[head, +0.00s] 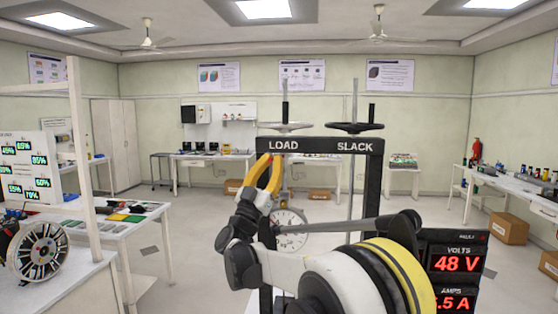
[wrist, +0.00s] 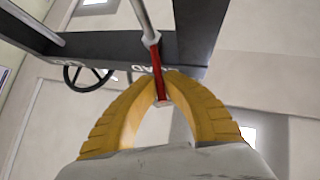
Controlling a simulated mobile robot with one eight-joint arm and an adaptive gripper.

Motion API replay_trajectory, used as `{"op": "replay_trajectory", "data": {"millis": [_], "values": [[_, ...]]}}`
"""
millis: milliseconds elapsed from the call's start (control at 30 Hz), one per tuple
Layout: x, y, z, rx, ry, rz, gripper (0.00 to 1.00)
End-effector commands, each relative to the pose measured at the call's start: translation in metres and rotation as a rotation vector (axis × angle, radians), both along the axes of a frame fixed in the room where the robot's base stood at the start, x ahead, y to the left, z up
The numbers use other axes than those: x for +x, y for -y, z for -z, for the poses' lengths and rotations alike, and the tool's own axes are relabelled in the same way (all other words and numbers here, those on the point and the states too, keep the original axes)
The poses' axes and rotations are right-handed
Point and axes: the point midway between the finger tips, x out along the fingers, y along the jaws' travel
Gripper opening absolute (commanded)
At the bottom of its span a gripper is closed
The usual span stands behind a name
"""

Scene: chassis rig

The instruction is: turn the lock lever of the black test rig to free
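The black test rig (head: 314,146) stands ahead, its top bar lettered LOAD on the left and SLACK on the right. My gripper (head: 270,157) is raised at the LOAD end, its yellow fingers just below the bar. In the wrist view, a red lever (wrist: 157,72) on a grey rod runs down between my fingertips (wrist: 165,78). The fingertips close in on both sides of it, and its pale end shows inside the arch of the fingers. I cannot read any free or locked marking.
Two handwheels (head: 354,127) sit above the bar. A round dial gauge (head: 290,231) hangs below LOAD, partly behind my arm. A red-digit volts and amps display (head: 458,264) stands at right. A white table (head: 112,232) with a cable reel (head: 40,252) is at left.

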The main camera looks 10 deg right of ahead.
Motion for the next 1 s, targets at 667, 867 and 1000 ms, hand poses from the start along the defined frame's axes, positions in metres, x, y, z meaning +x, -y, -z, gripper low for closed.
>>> {"op": "replay_trajectory", "data": {"millis": [667,867,1000], "values": [[0.0105,-0.0108,-0.0013,-0.003,0.001,0.211,0.00],[0.0107,-0.0111,-0.0013,-0.003,0.001,0.211,0.00],[0.0107,-0.0112,-0.0014,-0.004,0.001,0.211,0.24]]}}
